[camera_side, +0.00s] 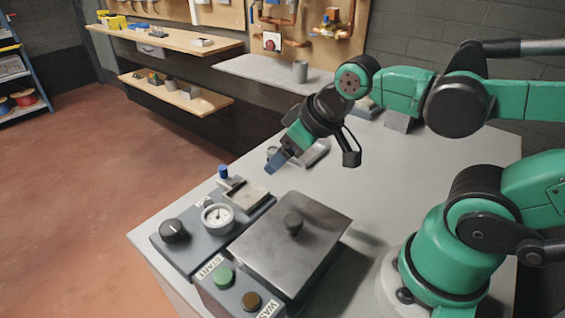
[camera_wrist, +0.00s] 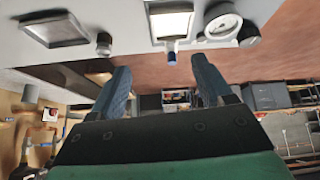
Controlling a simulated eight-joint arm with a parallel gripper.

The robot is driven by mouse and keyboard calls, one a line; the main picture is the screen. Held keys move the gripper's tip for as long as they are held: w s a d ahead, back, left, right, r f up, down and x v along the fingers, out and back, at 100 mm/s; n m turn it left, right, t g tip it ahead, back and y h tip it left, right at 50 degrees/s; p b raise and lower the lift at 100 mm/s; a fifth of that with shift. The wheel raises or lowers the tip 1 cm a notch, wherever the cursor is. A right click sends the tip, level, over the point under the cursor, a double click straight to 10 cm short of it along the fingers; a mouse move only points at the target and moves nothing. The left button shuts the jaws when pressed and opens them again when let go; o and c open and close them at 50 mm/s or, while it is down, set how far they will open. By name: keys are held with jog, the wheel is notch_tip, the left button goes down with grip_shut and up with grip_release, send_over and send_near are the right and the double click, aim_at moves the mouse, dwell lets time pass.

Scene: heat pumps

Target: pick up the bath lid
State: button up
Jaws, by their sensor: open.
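The bath lid (camera_side: 290,245) is a flat grey metal plate with a black round knob (camera_side: 293,223) on top. It lies on the bath unit (camera_side: 215,296) at the front of the grey bench in the side view. My gripper (camera_side: 277,162) is above the bench, behind and higher than the lid, and apart from it. In the wrist view my gripper (camera_wrist: 160,85) shows two blue fingers spread apart with nothing between them. The lid is not visible in the wrist view.
A grey panel with a gauge (camera_side: 217,217), a black dial (camera_side: 174,231) and a blue-topped valve (camera_side: 224,172) stands left of the lid. A shallow metal tray (camera_side: 313,154) lies behind my gripper. The bench right of the lid (camera_side: 375,215) is clear up to my base.

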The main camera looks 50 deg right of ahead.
aim_at(294, 219)
jog(key=a+n+g, duration=0.1)
jog(key=n, duration=0.2)
jog(key=s+a+n, duration=0.1)
jog(key=n, duration=0.2)
jog(key=s+a+n+g, duration=0.1)
jog(key=n, duration=0.2)
jog(key=shift+f+n+g, duration=0.2)
jog(key=shift+n+g, duration=0.1)
jog(key=shift+n, duration=0.1)
jog(key=s+a+n+g, duration=0.1)
jog(key=n, duration=0.3)
jog(key=s+a+n+g, duration=0.1)
jog(key=n, duration=0.3)
jog(key=s+a+n+g, duration=0.1)
jog(key=n, duration=0.3)
jog(key=shift+r, duration=0.15)
jog(key=n, duration=0.2)
jog(key=s+n+g, duration=0.1)
jog(key=n, duration=0.1)
jog(key=shift+s+a, duration=0.1)
jog(key=shift+a, duration=0.2)
jog(key=shift+f, duration=2.65)
grip_shut()
